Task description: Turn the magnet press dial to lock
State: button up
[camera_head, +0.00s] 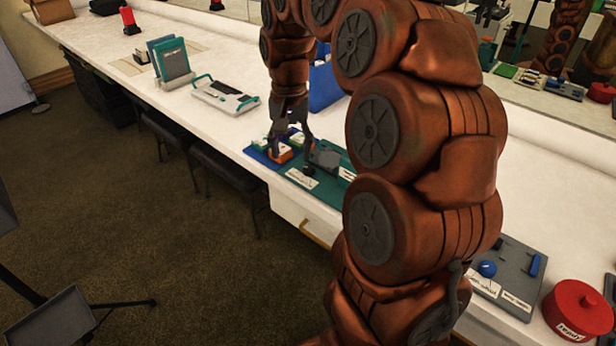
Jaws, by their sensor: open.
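My gripper (291,155) hangs pointing down, open, over a teal board (325,187) near the counter's front edge. One finger is by an orange-and-white block (281,152) and the other is by a grey block (327,158); I cannot tell whether they touch. A grey board (512,267) at the lower right carries a round blue knob (487,268) and a blue bar (535,264). Its labels are too small to read, so I cannot tell whether this is the magnet press dial. My gripper is well to the left of that knob. My arm hides the counter between them.
A red lidded pot (579,310) stands right of the grey board. A white-and-teal device (225,97), upright teal and blue panels (169,62) and a blue bin (325,85) stand along the white counter (215,125). A black stand (62,315) is on the floor.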

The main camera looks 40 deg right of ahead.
aim_at(309, 167)
jog(key=w+d+f+m+b, duration=0.1)
jog(key=d, duration=0.1)
jog(key=w+d+f+m, duration=0.1)
jog(key=w+d+f, duration=0.1)
jog(key=d, duration=0.1)
jog(key=w+d+f+m+b, duration=0.1)
jog(key=d, duration=0.2)
jog(key=shift+w+d+f+b, duration=0.15)
jog(key=shift+w+b, duration=0.15)
jog(key=shift+f, duration=3.75)
jog(key=shift+c, duration=0.4)
grip_shut()
